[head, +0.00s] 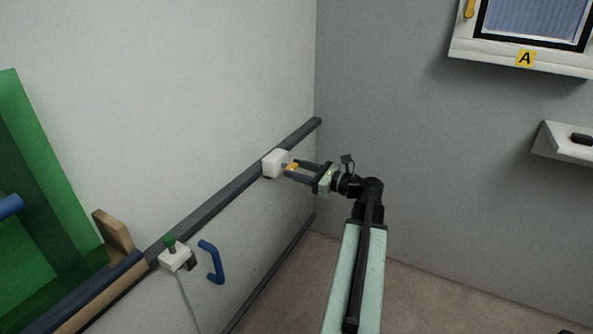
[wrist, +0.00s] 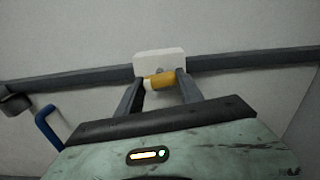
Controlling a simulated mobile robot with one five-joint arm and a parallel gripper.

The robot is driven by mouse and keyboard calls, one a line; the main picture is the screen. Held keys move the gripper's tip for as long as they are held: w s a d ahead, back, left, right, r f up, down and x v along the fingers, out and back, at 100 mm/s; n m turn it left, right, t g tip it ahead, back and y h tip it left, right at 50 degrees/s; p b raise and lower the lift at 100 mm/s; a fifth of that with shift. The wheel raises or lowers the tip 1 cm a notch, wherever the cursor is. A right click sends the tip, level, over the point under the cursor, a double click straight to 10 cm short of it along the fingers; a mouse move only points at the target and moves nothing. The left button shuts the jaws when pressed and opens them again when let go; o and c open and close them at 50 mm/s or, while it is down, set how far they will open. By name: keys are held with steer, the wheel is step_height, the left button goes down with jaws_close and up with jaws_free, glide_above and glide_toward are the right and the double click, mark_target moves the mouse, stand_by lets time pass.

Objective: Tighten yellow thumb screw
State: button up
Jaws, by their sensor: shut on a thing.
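The yellow thumb screw (head: 291,167) sits on the front of a white block (head: 273,163) mounted on the dark wall rail. In the wrist view the yellow thumb screw (wrist: 159,81) lies between my two fingers, in front of the white block (wrist: 158,62). My gripper (wrist: 160,88) is shut on the screw, with a finger at each side of it. In the head view my gripper (head: 292,171) reaches left to the block from my arm. The screw's shaft is mostly hidden.
A second white block (head: 175,258) with a green knob (head: 170,242) sits lower left on the rail (head: 225,199). A blue handle (head: 212,262) is beside it. A green panel (head: 45,190) stands at far left. A window (head: 533,22) marked A and a shelf (head: 562,146) are at right.

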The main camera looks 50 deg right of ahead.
steer(key=shift+m, duration=0.4)
steer(key=o, duration=1.4)
steer(key=v, duration=0.7)
steer(key=shift+s+d, duration=0.1)
steer(key=shift+s, duration=0.3)
steer(key=shift+f, duration=0.1)
